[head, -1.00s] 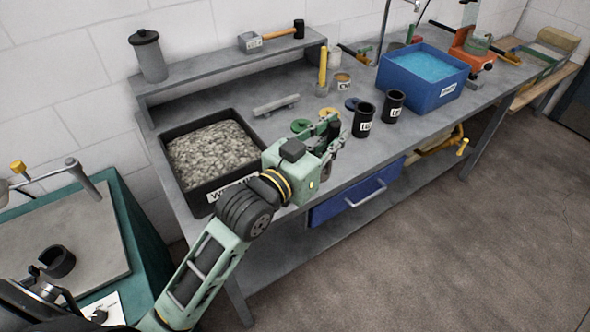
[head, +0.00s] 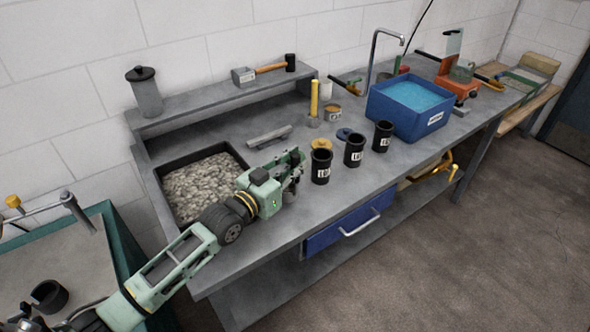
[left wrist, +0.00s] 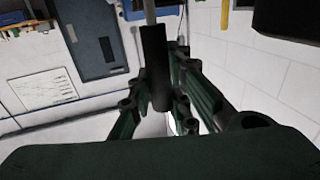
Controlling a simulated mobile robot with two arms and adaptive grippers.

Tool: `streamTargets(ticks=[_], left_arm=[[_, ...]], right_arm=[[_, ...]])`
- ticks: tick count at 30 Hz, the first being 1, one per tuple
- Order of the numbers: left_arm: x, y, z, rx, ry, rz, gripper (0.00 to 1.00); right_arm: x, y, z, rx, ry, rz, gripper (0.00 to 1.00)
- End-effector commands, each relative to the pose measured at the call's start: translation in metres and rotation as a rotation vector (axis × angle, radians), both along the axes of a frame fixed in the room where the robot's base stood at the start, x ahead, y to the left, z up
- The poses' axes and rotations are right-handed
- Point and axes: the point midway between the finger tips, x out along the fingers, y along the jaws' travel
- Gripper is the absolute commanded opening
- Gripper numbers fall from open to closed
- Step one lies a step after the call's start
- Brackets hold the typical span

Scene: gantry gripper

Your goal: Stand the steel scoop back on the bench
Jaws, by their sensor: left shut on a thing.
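My left gripper (head: 293,166) is over the bench (head: 270,232), between the gravel tray and the nearest black cup. In the left wrist view its fingers (left wrist: 158,92) are shut on a black cylindrical grip (left wrist: 155,65) with a grey metal shaft (left wrist: 150,12) running out of the top edge. I take this to be the steel scoop. Its far end is out of that view, and in the head view my gripper mostly hides it, so I cannot tell whether it touches the bench. My right gripper is not in view.
Black cups (head: 320,167) stand in a row right of my gripper. A gravel tray (head: 243,157) is at the left, a yellow-handled tool (head: 314,97) and a grey bar (head: 268,137) behind, a blue water tub (head: 428,121) farther right. The bench front is clear.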

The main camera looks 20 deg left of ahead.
Motion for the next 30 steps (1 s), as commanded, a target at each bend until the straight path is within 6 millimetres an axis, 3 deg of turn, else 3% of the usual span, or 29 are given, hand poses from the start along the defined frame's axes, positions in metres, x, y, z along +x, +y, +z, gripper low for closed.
streamTargets(ticks=[5, 16, 17, 23, 30], left_arm=[[0.000, 0.000, -0.019, 0.001, 0.000, 0.001, 0.00], [0.000, -0.001, -0.025, 0.000, -0.002, 0.000, 0.00], [0.000, -0.001, -0.025, 0.001, -0.001, 0.000, 0.18], [0.000, -0.001, -0.024, 0.001, 0.000, 0.000, 0.35], [0.000, -0.001, -0.024, 0.001, 0.000, 0.000, 0.36]], right_arm=[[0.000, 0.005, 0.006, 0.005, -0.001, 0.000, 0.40], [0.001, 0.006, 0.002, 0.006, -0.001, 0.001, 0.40], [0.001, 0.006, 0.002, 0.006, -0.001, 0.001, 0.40], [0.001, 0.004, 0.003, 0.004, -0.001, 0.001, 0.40], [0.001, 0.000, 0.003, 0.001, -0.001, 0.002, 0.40]])
